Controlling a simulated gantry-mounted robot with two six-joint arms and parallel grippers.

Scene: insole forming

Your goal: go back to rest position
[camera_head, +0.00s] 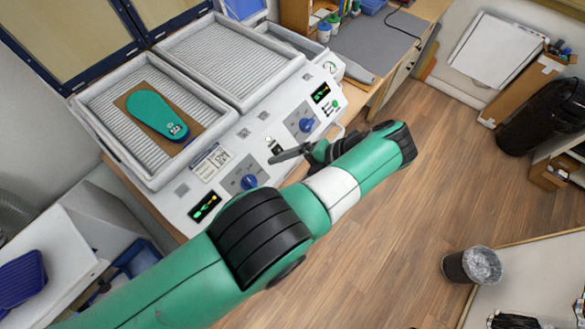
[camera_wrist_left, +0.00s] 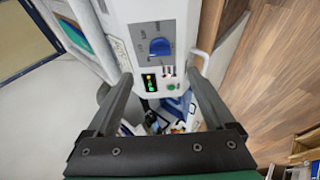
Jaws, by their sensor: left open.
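My left arm, green with black and white bands, crosses the head view from the lower left. Its gripper (camera_head: 290,153) is over the front panel of the white forming machine (camera_head: 226,180), close to its front edge. In the left wrist view the two dark fingers (camera_wrist_left: 160,80) are spread wide with nothing between them. A teal insole (camera_head: 152,112) lies on a brown board (camera_head: 131,98) in the machine's left tray, apart from the gripper. My right gripper shows in neither view.
The machine's right tray (camera_head: 230,60) looks empty. Blue knobs (camera_head: 249,182) and lit displays sit on the panel. A grey-topped bench (camera_head: 380,45) stands at the back. A waste bin (camera_head: 472,265) stands right on the wooden floor (camera_head: 400,240), which is largely clear.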

